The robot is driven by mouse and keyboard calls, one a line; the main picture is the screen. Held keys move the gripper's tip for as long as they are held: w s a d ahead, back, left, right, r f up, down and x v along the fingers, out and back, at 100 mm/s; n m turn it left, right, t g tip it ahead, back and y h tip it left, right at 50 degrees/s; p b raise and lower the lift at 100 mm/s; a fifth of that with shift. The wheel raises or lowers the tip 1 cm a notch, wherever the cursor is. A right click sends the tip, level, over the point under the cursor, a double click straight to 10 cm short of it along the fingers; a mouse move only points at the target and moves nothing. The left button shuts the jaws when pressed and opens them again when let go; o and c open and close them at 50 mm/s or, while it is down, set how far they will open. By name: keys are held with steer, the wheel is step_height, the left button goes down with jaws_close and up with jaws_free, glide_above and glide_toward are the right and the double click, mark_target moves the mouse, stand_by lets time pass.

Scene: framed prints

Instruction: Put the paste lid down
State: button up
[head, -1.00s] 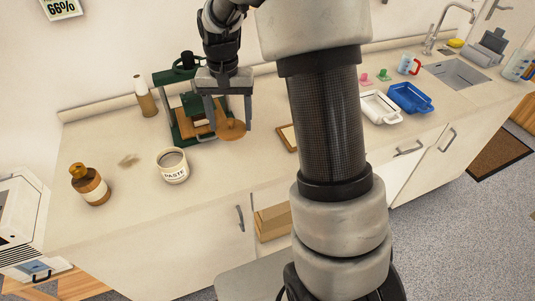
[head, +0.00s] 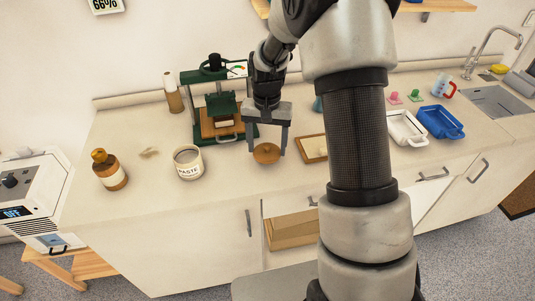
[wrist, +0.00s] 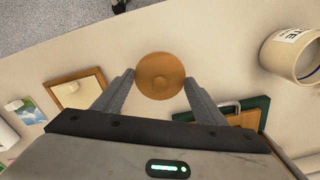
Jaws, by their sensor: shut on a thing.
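The paste lid (head: 267,154) is a round, brown wooden disc with a small knob. My gripper (head: 267,148) points down and is shut on it, with one finger at each side. In the wrist view the lid (wrist: 160,75) sits between the fingertips over the pale counter. I cannot tell whether it touches the counter. The paste jar (head: 188,164), white and marked PASTE, stands open to the left of the lid, apart from it.
A green press (head: 215,105) stands behind and left of the gripper. A wooden frame (head: 311,149) lies close right of the lid. A brown bottle (head: 110,170) stands far left. White (head: 405,130) and blue (head: 440,122) trays lie right. Counter (head: 225,180) in front of the lid is clear.

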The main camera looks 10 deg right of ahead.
mark_target(267, 149)
steer(key=shift+f, duration=1.7)
steer(key=shift+f, duration=0.2)
steer(key=o, duration=1)
steer(key=shift+o, duration=0.2)
